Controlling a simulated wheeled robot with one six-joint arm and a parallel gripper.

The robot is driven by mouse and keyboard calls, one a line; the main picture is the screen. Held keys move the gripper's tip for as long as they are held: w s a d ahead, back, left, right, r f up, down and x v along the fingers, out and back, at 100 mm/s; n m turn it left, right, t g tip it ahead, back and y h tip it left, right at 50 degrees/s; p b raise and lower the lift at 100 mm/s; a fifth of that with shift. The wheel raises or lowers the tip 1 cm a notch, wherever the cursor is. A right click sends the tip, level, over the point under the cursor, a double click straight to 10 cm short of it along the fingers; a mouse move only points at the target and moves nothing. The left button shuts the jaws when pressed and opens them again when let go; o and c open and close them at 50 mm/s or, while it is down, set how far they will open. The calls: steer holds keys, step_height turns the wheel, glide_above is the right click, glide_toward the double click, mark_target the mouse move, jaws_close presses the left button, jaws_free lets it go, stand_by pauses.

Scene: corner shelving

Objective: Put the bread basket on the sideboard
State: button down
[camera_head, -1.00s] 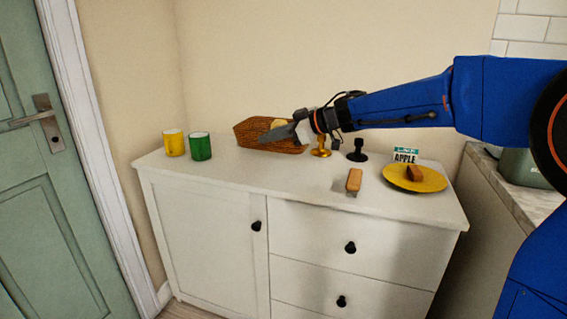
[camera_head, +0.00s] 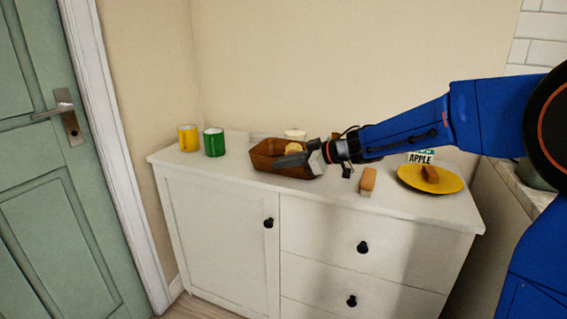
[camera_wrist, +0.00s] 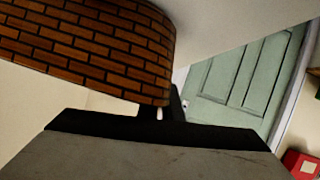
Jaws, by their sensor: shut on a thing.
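The bread basket (camera_head: 264,160) is brown with a woven pattern and holds a pale round bread (camera_head: 292,148). In the head view it is over the middle of the white sideboard (camera_head: 225,176), near its front edge; I cannot tell whether it touches the top. My gripper (camera_head: 308,158) is shut on the basket's right side. In the wrist view the basket wall (camera_wrist: 90,40) fills the upper left, against the dark gripper parts (camera_wrist: 165,112). My gripper and forearm hide part of the basket's right end.
A yellow mug (camera_head: 187,139) and a green mug (camera_head: 214,143) stand at the left. A small brown-topped block (camera_head: 368,181) and a yellow plate (camera_head: 430,180) with a brown piece are at the right. A white item (camera_head: 295,134) is behind the basket. My arm hides the back right.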

steer(key=shift+f, duration=0.15)
steer(key=c, duration=1.9)
jaws_free()
steer(key=shift+c, duration=0.2)
